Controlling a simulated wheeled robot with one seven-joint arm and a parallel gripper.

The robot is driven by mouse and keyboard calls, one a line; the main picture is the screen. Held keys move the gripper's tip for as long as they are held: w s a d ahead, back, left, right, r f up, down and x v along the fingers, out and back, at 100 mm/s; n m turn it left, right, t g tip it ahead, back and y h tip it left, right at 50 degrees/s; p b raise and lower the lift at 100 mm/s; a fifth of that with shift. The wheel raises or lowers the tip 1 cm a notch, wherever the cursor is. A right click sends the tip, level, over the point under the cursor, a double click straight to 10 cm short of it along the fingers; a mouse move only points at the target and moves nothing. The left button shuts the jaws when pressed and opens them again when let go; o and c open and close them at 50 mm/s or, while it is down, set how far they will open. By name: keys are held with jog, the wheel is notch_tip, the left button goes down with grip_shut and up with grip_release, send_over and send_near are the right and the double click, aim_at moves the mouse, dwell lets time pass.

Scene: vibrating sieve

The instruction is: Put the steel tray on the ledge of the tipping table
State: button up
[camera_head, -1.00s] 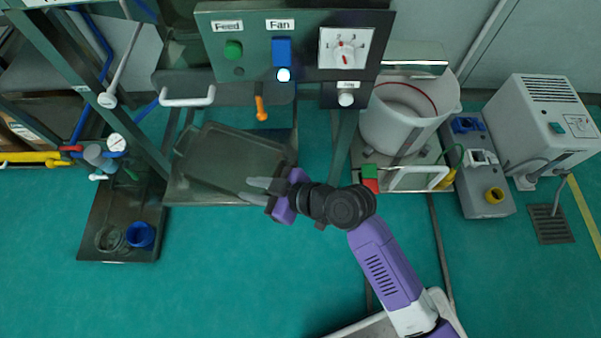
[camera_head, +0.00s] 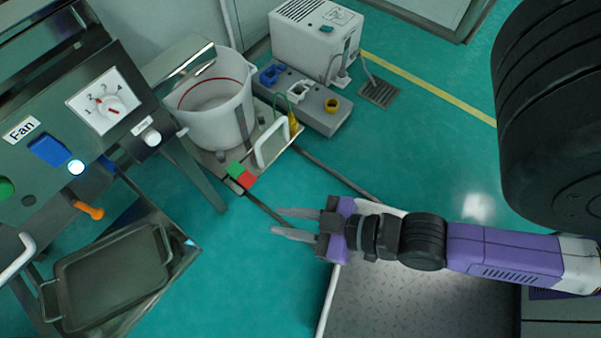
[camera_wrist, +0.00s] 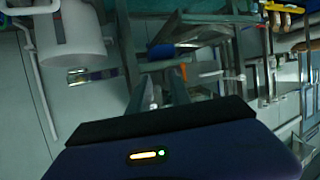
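The steel tray (camera_head: 110,275), a dark shallow rectangular pan with a handle at each end, lies flat on a low steel surface (camera_head: 183,258) under the control panel, at the lower left of the head view. My gripper (camera_head: 283,222) is to the right of the tray, well apart from it, over the green floor. Its two grey fingers are spread with nothing between them. In the wrist view my gripper (camera_wrist: 160,90) also shows parted, empty fingers; I cannot make out the tray there. I cannot tell for certain which surface is the tipping table's ledge.
The control panel (camera_head: 75,120) with an orange lever (camera_head: 88,209) overhangs the tray. A white bucket (camera_head: 215,110) stands on a steel stand behind, with a white handle (camera_head: 271,142) at its front. A grey box (camera_head: 315,107) is farther back. Green floor between tray and gripper is clear.

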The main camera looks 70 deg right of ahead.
jog(key=s+r+m+t, duration=0.1)
jog(key=s+r, duration=0.3)
jog(key=r, duration=0.3)
jog(key=shift+s+d+r+h, duration=0.3)
jog(key=shift+s+h, duration=0.1)
notch_tip(320, 180, up, 24)
jog(key=p, duration=2.4)
jog(key=shift+r, duration=0.2)
